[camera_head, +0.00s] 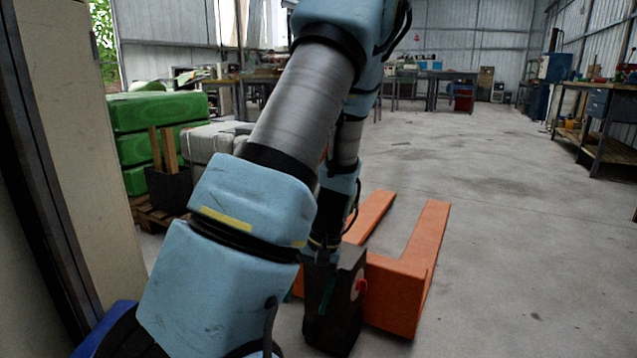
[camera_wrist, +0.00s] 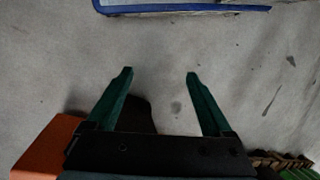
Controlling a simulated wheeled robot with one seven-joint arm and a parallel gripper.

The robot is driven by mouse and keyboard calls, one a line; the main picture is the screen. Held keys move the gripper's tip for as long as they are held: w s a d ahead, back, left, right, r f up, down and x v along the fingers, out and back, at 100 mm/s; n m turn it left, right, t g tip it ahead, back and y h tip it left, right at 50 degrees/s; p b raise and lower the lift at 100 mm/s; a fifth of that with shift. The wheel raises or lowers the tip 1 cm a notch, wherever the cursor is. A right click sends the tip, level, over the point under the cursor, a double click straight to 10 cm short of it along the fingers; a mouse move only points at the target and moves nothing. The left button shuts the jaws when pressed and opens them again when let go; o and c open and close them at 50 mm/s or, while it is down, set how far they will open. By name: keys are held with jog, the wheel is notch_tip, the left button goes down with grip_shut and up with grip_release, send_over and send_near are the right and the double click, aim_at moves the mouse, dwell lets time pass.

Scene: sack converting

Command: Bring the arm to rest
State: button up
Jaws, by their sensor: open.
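My arm crosses the middle of the head view, large and close, and bends down at its far end. My gripper (camera_wrist: 159,75) shows in the wrist view with its two green fingers spread apart.
An orange pallet truck (camera_head: 402,280) with a dark block (camera_head: 338,300) at its front stands close to my arm. Green sacks (camera_head: 158,112) are stacked at left on a pallet (camera_head: 150,214). A workbench (camera_head: 600,115) stands far right. Open floor (camera_head: 520,240) lies at right.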

jog(key=s+a+r+t+h+p, duration=0.2)
jog(key=r, duration=0.6)
jog(key=s+a+r+t+h+p, duration=0.1)
jog(key=s+a+r+t+p, duration=0.15)
jog(key=r, duration=0.55)
jog(key=w+p+v, duration=0.2)
jog(key=p+v, duration=1)
jog(key=w+r+p+v, duration=0.1)
jog(key=w+p+v, duration=0.2)
jog(key=p+v, duration=0.9)
jog(key=w+p+v, duration=0.3)
jog(key=p+v, duration=0.9)
jog(key=shift+d+r+n+g, duration=0.15)
jog(key=shift+r+n+g, duration=0.15)
jog(key=shift+r+g, duration=0.2)
